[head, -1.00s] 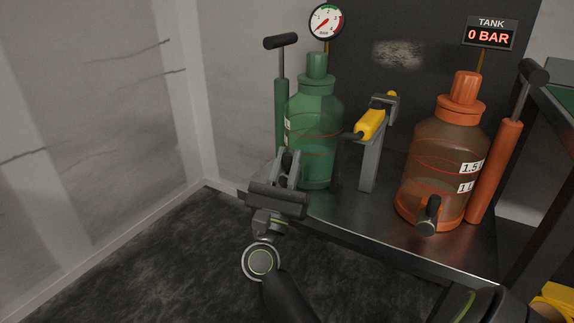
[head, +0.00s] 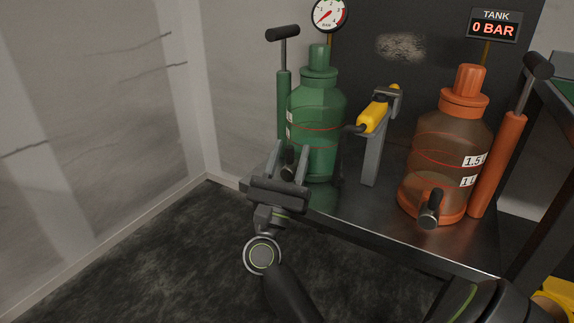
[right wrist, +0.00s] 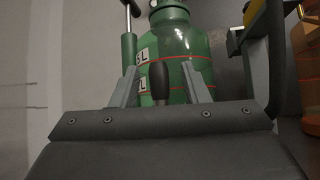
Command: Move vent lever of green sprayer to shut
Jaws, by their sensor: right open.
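The green sprayer (head: 318,105) stands on the dark metal bench; it also fills the middle of the right wrist view (right wrist: 178,50). Its dark vent lever (head: 288,158) is low on its front, partly hidden by my gripper in the head view. In the right wrist view the lever's handle (right wrist: 160,82) rises between the fingers. My right gripper (head: 289,153) is open in front of the sprayer, one finger on each side of the lever, with gaps visible in the wrist view. My left gripper is not in view.
The sprayer's pump (head: 284,95) stands at its left. A yellow-handled tool (head: 377,112) on a grey post (head: 372,160) is to its right. An orange sprayer (head: 450,145) with its own dark lever (head: 430,208) stands further right. The floor left of the bench (head: 400,242) is clear.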

